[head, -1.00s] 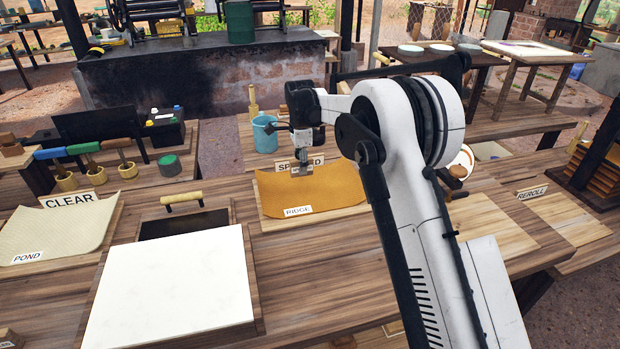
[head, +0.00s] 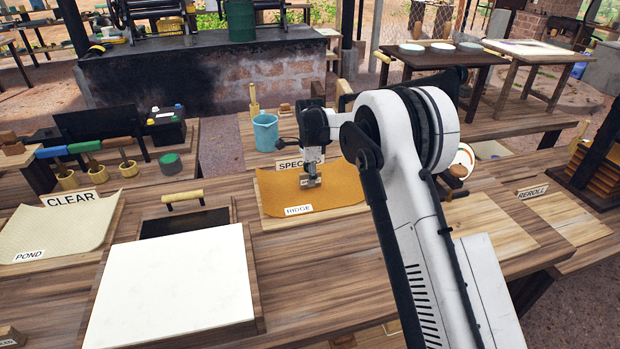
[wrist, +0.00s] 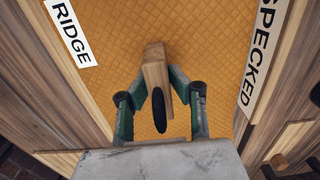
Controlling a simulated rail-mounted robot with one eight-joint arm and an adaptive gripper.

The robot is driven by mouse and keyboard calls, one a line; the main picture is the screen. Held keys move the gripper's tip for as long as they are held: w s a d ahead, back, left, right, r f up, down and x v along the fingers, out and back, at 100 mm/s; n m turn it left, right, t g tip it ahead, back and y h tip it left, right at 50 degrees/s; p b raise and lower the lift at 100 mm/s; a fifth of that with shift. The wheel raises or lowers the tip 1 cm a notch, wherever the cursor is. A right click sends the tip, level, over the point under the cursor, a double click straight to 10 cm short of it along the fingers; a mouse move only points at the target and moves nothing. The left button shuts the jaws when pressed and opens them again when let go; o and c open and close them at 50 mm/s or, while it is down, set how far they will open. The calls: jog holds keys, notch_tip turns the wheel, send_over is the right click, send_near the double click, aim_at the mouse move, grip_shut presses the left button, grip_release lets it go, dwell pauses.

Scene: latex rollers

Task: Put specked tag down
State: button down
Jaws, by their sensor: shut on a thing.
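In the head view my gripper (head: 311,182) hangs over the orange-yellow textured sheet (head: 345,190). I cannot tell whether the tag touches the sheet. A white sign reading SPECKED (wrist: 262,50) stands along the sheet's far edge; in the head view my arm partly hides this sign (head: 290,165). A RIDGE label (head: 298,210) lies at the sheet's near edge.
A cream sheet (head: 60,225) lies by the CLEAR sign (head: 72,199). A blue pitcher (head: 265,132) stands behind the orange sheet. The sheet's right part is clear.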

jog(key=c, duration=1.6)
grip_release()
